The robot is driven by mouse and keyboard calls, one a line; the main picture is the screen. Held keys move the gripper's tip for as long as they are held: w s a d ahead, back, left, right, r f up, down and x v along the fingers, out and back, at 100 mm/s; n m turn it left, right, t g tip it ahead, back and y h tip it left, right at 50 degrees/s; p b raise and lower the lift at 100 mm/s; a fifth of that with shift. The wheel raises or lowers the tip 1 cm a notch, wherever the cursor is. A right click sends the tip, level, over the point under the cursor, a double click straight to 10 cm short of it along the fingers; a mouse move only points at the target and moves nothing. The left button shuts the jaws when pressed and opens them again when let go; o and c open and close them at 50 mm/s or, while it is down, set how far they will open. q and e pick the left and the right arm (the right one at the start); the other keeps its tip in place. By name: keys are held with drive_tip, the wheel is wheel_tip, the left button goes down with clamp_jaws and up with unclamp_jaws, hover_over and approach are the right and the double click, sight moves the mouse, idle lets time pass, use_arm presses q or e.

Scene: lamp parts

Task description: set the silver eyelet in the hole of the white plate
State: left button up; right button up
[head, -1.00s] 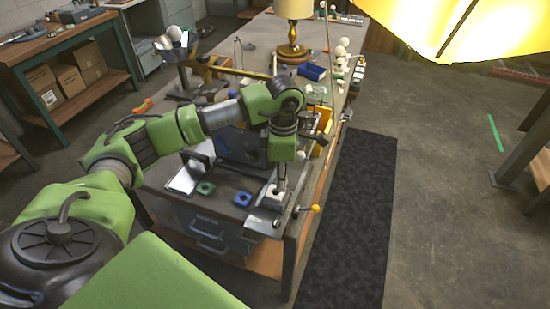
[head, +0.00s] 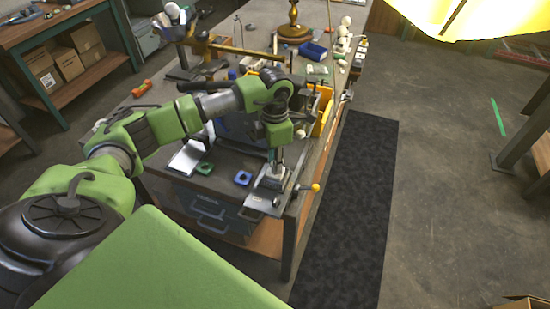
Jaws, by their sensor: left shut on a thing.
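My left gripper (head: 275,164) points straight down over the metal fixture (head: 262,200) at the table's near right corner. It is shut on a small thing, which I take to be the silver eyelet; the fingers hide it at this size. The white plate (head: 269,182) shows as a small pale patch on the fixture, right under the fingertips. Its hole is hidden, and I cannot tell whether the eyelet touches it. My right gripper is not in view.
A green block (head: 204,168) and a blue block (head: 243,178) lie left of the fixture. A yellow-knobbed lever (head: 315,187) sticks out over the table's right edge. A yellow bin (head: 322,118) stands behind. A dark mat (head: 345,215) covers the floor to the right.

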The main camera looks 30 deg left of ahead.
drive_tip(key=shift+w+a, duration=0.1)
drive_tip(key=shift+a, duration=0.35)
use_arm(q)
drive_tip(key=shift+f, duration=0.2)
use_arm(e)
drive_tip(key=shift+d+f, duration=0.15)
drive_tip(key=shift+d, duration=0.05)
use_arm(q)
drive_tip(key=shift+f+b, duration=0.15)
drive_tip(key=shift+b, duration=0.15)
drive_tip(key=shift+f, duration=0.1)
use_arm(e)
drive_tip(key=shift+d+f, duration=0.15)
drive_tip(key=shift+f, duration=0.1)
use_arm(q)
drive_tip(key=shift+f+b, duration=0.35)
drive_tip(key=shift+b, duration=0.1)
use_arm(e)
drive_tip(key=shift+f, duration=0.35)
use_arm(q)
drive_tip(key=o, duration=0.9)
